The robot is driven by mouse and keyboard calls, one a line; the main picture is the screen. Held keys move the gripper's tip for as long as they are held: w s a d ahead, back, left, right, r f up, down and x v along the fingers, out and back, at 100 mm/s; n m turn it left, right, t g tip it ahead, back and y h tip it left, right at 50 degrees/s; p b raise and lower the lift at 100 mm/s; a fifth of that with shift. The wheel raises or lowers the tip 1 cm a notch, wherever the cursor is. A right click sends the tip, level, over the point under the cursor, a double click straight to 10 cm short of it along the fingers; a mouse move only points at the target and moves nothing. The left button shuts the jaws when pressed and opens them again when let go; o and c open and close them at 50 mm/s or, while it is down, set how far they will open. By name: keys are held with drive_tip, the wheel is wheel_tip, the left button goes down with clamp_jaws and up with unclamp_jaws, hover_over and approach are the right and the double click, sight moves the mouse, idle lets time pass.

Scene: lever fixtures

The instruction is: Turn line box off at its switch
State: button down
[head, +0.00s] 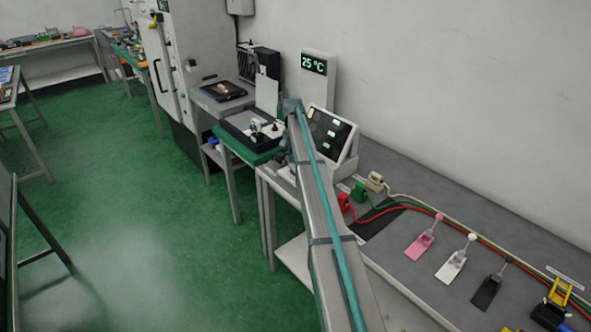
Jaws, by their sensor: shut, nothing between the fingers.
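I cannot tell for certain which fixture is the line box or where its switch is. A slanted panel (331,132) with lit displays stands on the grey bench, just right of my arm's far end. A dark box (238,133) with small white and black parts on top sits on the green-topped stand left of my arm. These parts are too small to make out. My arm reaches from the bottom centre up to a teal joint near these two fixtures. My gripper cannot be made out beyond this joint.
Red, green and cream plugs (375,181) with cables lie on the grey bench (416,270). Pink (420,243), white (452,265) and black (486,292) lever fixtures stand to the right, with a yellow clamp (558,292) beyond. A 25 °C display (314,65) stands behind.

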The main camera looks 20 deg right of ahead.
sight(293, 167)
drive_tip(key=shift+f+b, duration=0.5)
drive_tip(key=shift+f, duration=1.3)
idle(1.5)
drive_tip(key=shift+r, duration=0.1)
drive_tip(key=shift+r+p, duration=1.5)
drive_tip(key=shift+r, duration=1.9)
